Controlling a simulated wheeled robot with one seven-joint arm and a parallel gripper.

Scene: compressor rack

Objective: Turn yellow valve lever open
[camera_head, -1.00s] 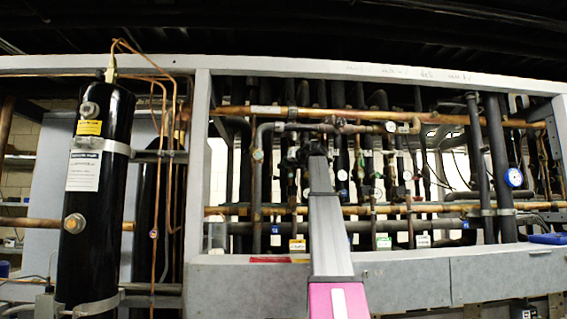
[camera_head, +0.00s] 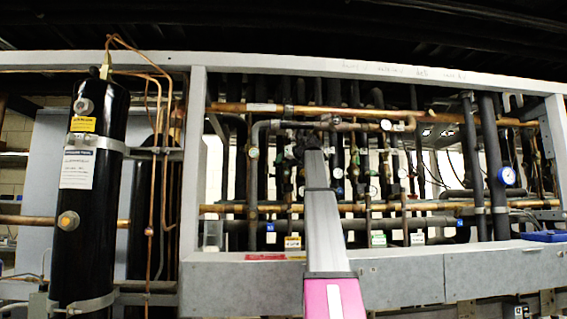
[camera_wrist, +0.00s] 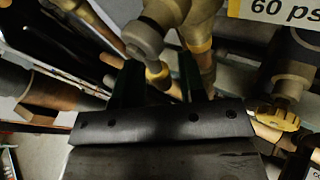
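In the wrist view, a yellow, scalloped handle-like part (camera_wrist: 278,118) sits at the right, just beyond my gripper's body; I cannot tell whether it is the yellow valve lever. My gripper (camera_wrist: 158,78) points into the pipework with its two dark fingers apart. A valve stem with a grey rounded cap (camera_wrist: 143,40) and a yellow-ringed end lies at or beyond the gap between them; contact cannot be told. In the head view, my gripper (camera_head: 302,138) is a small dark shape among the pipes at the rack's middle. No lever can be made out there.
Copper pipes (camera_head: 350,110) cross the rack above and below my gripper, with dark vertical pipes close around. A black cylinder (camera_head: 90,190) stands left. A "60 psi" label (camera_wrist: 275,8) is at upper right in the wrist view.

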